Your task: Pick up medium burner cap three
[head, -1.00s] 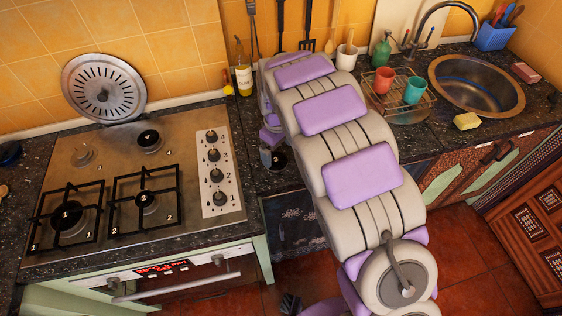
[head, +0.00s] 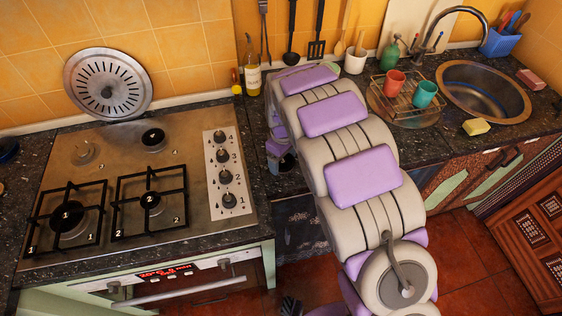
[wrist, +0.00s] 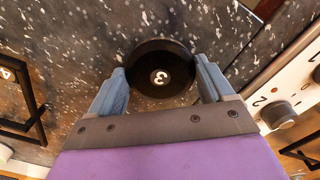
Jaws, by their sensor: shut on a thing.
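Medium burner cap three (wrist: 161,77) is a round black disc with a white 3 on its top. In the wrist view it sits between the two blue-grey fingers of my gripper (wrist: 163,84), which are shut on its sides. In the head view my gripper (head: 279,148) is right of the stove, over the dark counter strip, partly hidden by my arm. The cap's dark edge (head: 286,163) shows just below it. The height of the cap above the counter is hard to tell.
The stove (head: 105,160) stands at left with black grates and a knob panel (head: 226,175). Its back-left burner (head: 82,152) is bare; the back-right one has a black cap (head: 153,137). A bottle (head: 252,78), drying rack (head: 405,105) and sink (head: 483,90) line the counter.

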